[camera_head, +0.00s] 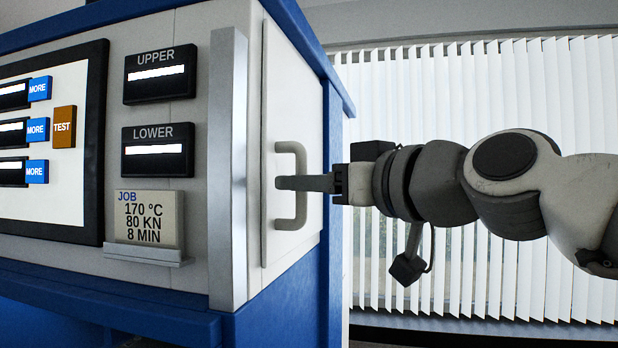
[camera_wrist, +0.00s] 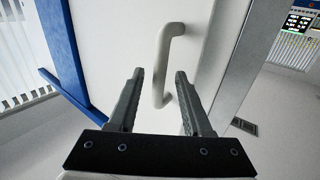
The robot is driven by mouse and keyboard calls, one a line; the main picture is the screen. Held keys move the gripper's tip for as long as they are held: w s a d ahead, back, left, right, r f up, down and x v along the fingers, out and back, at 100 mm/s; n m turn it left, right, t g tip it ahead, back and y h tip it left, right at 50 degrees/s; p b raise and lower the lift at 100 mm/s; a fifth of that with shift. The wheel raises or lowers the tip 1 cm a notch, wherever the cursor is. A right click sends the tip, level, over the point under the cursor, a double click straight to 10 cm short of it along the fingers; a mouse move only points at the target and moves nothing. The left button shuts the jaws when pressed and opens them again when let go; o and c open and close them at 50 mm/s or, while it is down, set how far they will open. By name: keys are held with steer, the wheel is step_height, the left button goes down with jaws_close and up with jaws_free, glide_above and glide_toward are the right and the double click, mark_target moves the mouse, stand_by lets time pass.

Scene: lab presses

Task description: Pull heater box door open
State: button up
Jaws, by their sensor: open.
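The heater box door (camera_head: 270,145) is a pale grey panel on the side of the blue and grey machine, and it looks shut. Its grey C-shaped handle (camera_head: 300,185) stands upright on the panel. My gripper (camera_head: 280,183) reaches in from the right at the handle's mid height. In the wrist view the door (camera_wrist: 112,45) fills the middle, and the handle (camera_wrist: 164,60) runs down between the two open fingers of my gripper (camera_wrist: 160,75). The fingers look apart from the bar. Whether they touch it cannot be told.
A silver vertical post (camera_head: 228,170) stands at the machine's front corner, left of the door. A job card (camera_head: 147,215) and display panels are on the front face. White blinds (camera_head: 480,90) hang behind. The space right of the door holds only my arm.

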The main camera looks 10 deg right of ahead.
steer(key=shift+c, duration=0.2)
jaws_close()
stand_by(1.3)
